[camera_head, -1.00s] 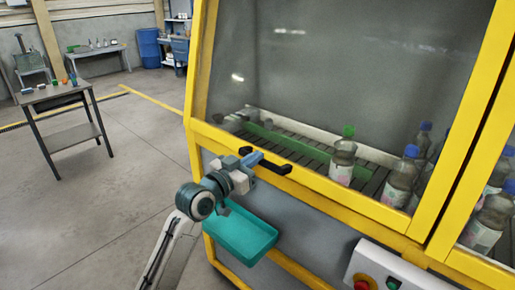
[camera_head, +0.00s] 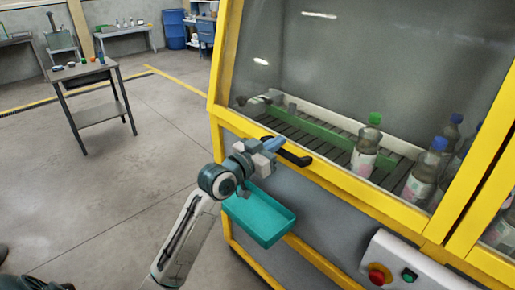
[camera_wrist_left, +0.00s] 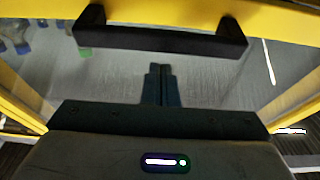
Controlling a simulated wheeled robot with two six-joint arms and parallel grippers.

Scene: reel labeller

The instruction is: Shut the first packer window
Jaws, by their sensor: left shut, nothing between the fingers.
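The packer window is a large clear pane (camera_head: 375,60) in a yellow frame, with its lower rail low against the machine body. I see no clear gap under it, but cannot tell if it is fully shut. Its black bar handle (camera_head: 297,158) sits on the lower rail and shows in the wrist view as a dark bar (camera_wrist_left: 160,40). My left gripper (camera_head: 279,144) is at the handle's left part in the head view, its fingers together and empty. In the wrist view its fingertips (camera_wrist_left: 160,68) are just below the bar; contact is unclear. My right gripper is out of view.
Bottles with green (camera_head: 366,150) and blue caps stand on the slatted conveyor (camera_head: 315,138) behind the pane. A teal tray (camera_head: 262,217) hangs below the handle. A control box (camera_head: 420,268) with red and green buttons is at lower right. Open floor lies left.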

